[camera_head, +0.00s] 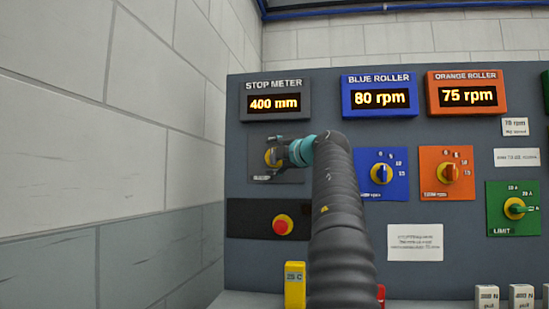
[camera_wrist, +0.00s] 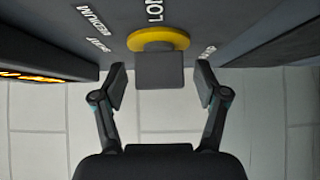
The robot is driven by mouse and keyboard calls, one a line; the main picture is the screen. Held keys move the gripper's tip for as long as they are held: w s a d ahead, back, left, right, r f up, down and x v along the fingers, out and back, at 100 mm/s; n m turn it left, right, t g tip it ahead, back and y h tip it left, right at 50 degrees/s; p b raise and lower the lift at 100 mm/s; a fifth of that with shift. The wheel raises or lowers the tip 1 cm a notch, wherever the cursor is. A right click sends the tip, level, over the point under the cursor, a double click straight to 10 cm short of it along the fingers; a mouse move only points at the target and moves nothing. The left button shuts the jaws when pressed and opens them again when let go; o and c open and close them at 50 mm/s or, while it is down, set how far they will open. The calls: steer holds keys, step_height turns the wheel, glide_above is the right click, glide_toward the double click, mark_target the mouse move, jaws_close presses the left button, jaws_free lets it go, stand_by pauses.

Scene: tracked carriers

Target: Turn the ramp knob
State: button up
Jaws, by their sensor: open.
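A knob with a yellow base ring (camera_wrist: 158,39) and a dark grey grip (camera_wrist: 160,70) is at the top centre of the wrist view. Lettering around it is partly cut off, with "LON" readable above; no name reading ramp shows. My gripper (camera_wrist: 161,86) is open, one finger on each side of the grip, with a visible gap on both sides. In the head view my gripper (camera_head: 278,156) is in front of a yellow knob on the grey plate (camera_head: 292,178) below the stop meter, hiding most of it.
The stop meter (camera_head: 274,101) reads 400 mm. A blue knob plate (camera_head: 370,190) and an orange knob plate (camera_head: 435,188) are right of my arm. A red button (camera_head: 283,225) is below my gripper. A tiled wall (camera_head: 110,140) stands at left.

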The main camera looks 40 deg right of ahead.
steer(key=shift+s, duration=0.1)
steer(key=s+a, duration=0.1)
steer(key=s, duration=1)
steer(key=shift+s, duration=0.4)
